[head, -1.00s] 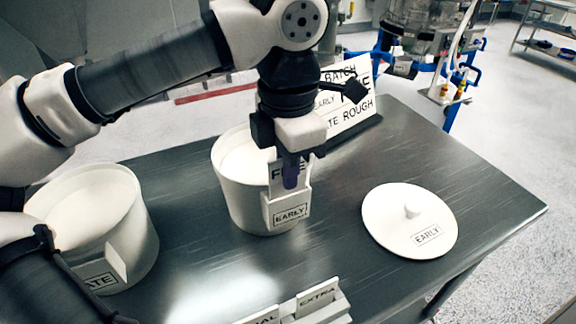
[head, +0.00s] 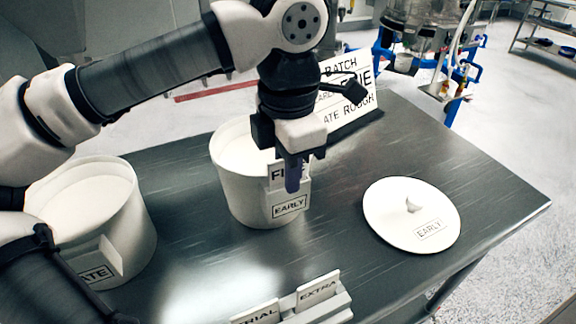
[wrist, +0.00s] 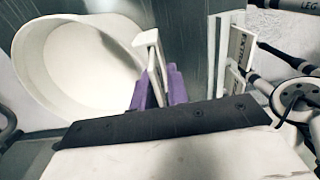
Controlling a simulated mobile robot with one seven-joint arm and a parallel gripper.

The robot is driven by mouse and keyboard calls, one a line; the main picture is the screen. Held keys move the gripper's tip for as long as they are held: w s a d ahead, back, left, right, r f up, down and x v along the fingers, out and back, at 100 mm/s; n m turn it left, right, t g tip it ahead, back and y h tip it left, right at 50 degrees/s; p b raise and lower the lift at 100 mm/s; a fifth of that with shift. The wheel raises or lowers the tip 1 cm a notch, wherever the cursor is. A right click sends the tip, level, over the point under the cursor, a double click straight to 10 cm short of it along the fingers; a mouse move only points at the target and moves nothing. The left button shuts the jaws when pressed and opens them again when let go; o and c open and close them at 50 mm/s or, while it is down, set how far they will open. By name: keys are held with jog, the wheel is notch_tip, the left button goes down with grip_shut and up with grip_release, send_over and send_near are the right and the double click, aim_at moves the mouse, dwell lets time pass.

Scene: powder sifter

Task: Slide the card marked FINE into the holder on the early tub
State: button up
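The early tub (head: 243,195) is an open white tub with white contents, standing mid-table. Its front carries a white holder (head: 290,205) labelled EARLY. The FINE card (head: 275,175) stands upright at the holder, its lower part hidden behind the holder's front. My gripper (head: 294,180) is above the holder, its purple fingers covering the right part of the card's lettering. In the wrist view the purple fingers (wrist: 158,88) appear closed on a thin white card (wrist: 153,66) beside the tub rim (wrist: 75,20). How deep the card sits cannot be seen.
A second white tub (head: 95,215), its label ending in ATE, stands at left behind my arm. A round lid (head: 400,222) marked EARLY lies at right. A card rack (head: 325,308) with an EXTRA card stands at the front. A printed sign (head: 350,95) stands behind.

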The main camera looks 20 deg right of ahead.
jog(key=shift+o, duration=0.8)
jog(key=shift+w, duration=0.1)
notch_tip(320, 180, up, 14)
